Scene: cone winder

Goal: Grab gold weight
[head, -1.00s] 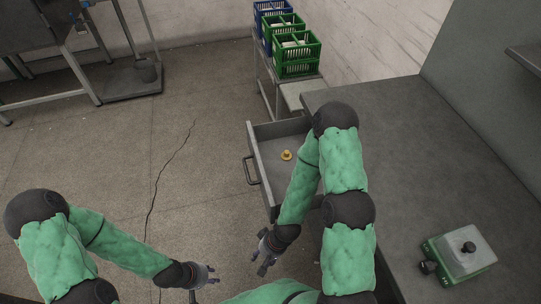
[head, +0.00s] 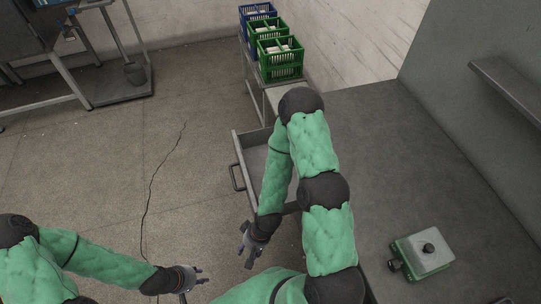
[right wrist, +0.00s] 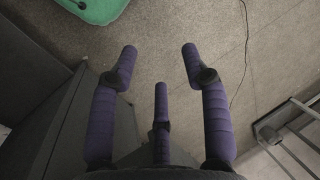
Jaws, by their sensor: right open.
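The gold weight does not show in either current view. The part of the open drawer (head: 246,148) where it lay is covered by my right arm in the head view. My right gripper (head: 246,256) is below the drawer's front end in the head view, apart from it. In the right wrist view its purple fingers (right wrist: 160,68) are spread, with nothing between them but floor beyond. My left gripper (head: 194,282) is at the bottom of the head view, over the floor, with its fingers apart and empty.
Green and blue crates (head: 280,62) stand on a rack at the back.

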